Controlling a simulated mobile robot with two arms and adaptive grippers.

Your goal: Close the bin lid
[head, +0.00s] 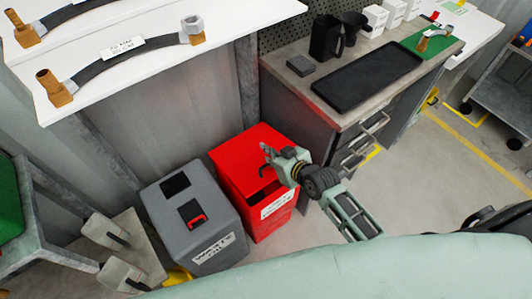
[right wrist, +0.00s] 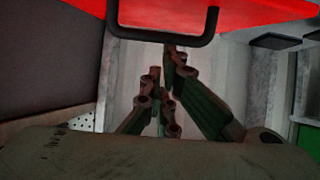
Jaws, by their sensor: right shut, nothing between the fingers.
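A red bin (head: 236,160) with a white label on its front stands on the floor near the middle of the head view. A dark gap shows below its red top; I cannot tell the lid's angle. My right gripper (head: 267,154) is over this bin's top, shut and empty. In the right wrist view its fingers (right wrist: 171,62) come together below a black U-shaped handle (right wrist: 163,38), with a red surface (right wrist: 165,14) behind. I cannot tell whether the fingers touch the handle. My left gripper is not in view.
A grey waste bin (head: 182,232) stands close to the left of the red bin. A workbench (head: 290,83) with a black tray (head: 367,80) is behind and to the right. A white table (head: 130,70) holding hoses is at upper left. Open floor lies at right.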

